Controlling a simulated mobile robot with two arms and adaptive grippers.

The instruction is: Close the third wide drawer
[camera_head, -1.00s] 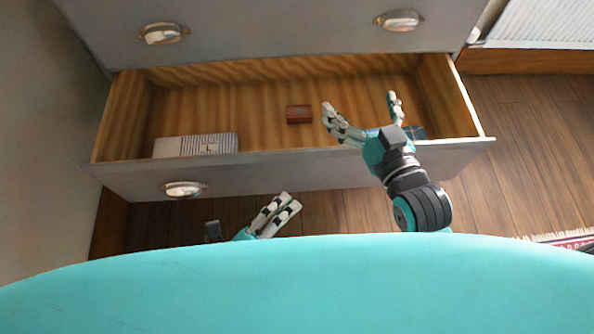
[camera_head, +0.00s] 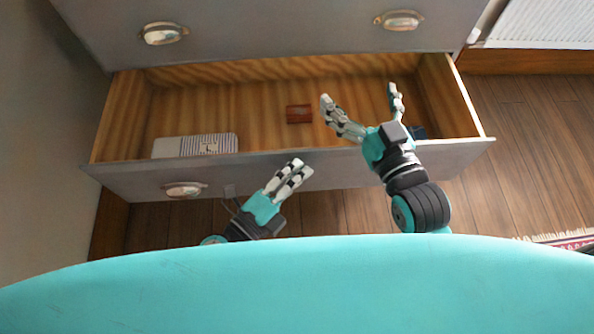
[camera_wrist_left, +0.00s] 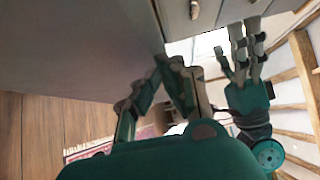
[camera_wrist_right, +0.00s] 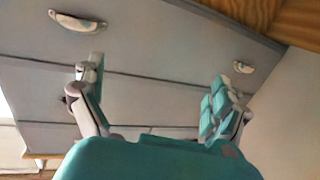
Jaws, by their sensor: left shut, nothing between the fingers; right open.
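The wide drawer (camera_head: 330,168) is pulled out, its inside showing pale striped wood. A metal cup handle (camera_head: 183,189) shows at the left of its front. My left gripper (camera_head: 301,169) is shut and empty, its fingertips at the drawer front near the middle; whether they touch it I cannot tell. In the left wrist view its fingers (camera_wrist_left: 160,80) are beside a large grey panel. My right gripper (camera_head: 360,94) is open and empty, its fingers spread above the drawer's right part. The right wrist view shows its spread fingers (camera_wrist_right: 155,85) before grey drawer fronts. The right handle of the open drawer is hidden.
In the drawer lie a striped folded item (camera_head: 195,145), a small red-brown box (camera_head: 299,114) and a dark item (camera_head: 417,132) at the right. A closed drawer front (camera_head: 280,30) is above. A wall is left; wooden floor (camera_head: 530,150) and a rug edge (camera_head: 570,241) are right.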

